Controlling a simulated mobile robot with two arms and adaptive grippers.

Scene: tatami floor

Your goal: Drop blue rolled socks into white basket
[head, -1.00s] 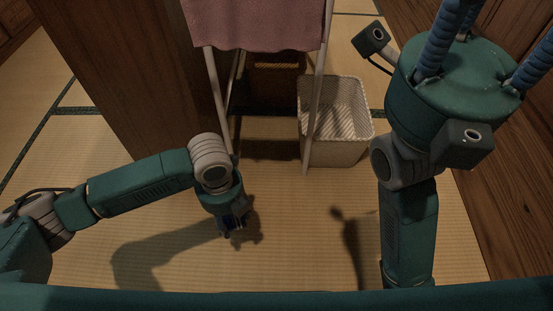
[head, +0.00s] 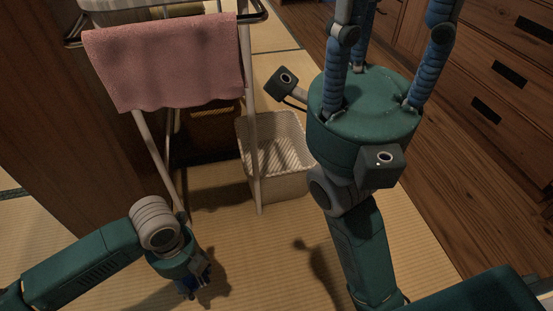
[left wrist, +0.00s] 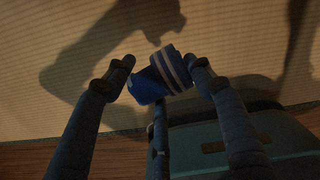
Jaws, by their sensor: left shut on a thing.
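The blue rolled socks (left wrist: 163,76), with white stripes, are held between the fingers of my left gripper (left wrist: 159,64) in the left wrist view. In the head view my left gripper (head: 197,285) is low at the bottom left, above the tatami, and the socks are mostly hidden by it. The white basket (head: 283,188) stands on the floor, up and right of my left gripper, apart from it. I see no contents in its visible part. My right gripper (head: 388,40) points up at the top right, its blue fingers spread with nothing seen between them; their tips are cut off.
A white rack with a pink towel (head: 165,62) stands beside the basket, and its leg (head: 253,150) crosses in front of the basket. A wooden panel (head: 60,120) is at left and drawers (head: 500,70) at right. Tatami (head: 245,250) is clear before the basket.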

